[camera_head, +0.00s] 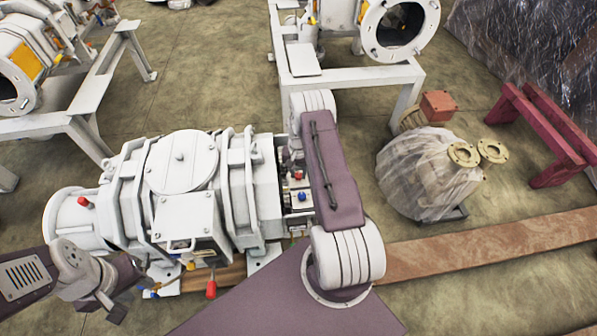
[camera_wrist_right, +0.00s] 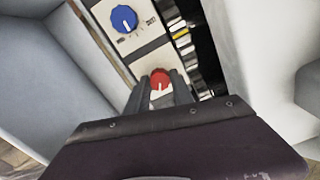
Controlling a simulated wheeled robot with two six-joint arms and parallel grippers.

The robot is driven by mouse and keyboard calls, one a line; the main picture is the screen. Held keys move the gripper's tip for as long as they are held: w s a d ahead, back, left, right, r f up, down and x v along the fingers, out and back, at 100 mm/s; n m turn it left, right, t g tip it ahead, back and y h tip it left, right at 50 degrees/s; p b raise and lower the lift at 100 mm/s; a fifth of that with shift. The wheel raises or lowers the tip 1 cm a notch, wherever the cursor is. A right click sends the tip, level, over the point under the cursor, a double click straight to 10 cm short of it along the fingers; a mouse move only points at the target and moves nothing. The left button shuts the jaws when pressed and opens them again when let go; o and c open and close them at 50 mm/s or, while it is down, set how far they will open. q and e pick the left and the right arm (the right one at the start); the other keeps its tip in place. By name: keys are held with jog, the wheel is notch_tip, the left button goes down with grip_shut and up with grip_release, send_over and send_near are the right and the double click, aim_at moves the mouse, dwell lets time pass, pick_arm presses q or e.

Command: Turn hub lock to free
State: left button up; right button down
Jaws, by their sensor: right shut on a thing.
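The white vacuum machine (camera_head: 183,162) lies across the left and middle of the head view. On its right-hand side is a small control panel (camera_head: 297,202) with a red knob (camera_wrist_right: 161,76) and a blue knob (camera_wrist_right: 124,19). No readable label marks either as the hub lock. My right gripper (camera_wrist_right: 162,84) has its dark fingers on both sides of the red knob and is shut on it. The knob's white line points down in the wrist view. In the head view my right arm partly covers the panel. My left gripper (camera_head: 110,303) is at the lower left, its fingers hardly visible.
A red-handled valve (camera_head: 211,289) sticks out at the machine's front. Plastic-wrapped equipment (camera_head: 425,172) stands right of my right arm. White frames with similar machines stand behind, and a dark red stand (camera_head: 545,130) is at the right. A rusty beam (camera_head: 490,243) crosses the floor.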

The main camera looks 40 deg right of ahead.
aim_at(298, 174)
jog(key=m, duration=0.4)
jog(key=shift+m+p, duration=0.3)
jog(key=shift+m, duration=0.1)
dwell(0.5)
jog(key=c, duration=1.1)
grip_release()
notch_tip(298, 174, up, 9)
jog(key=p, duration=0.3)
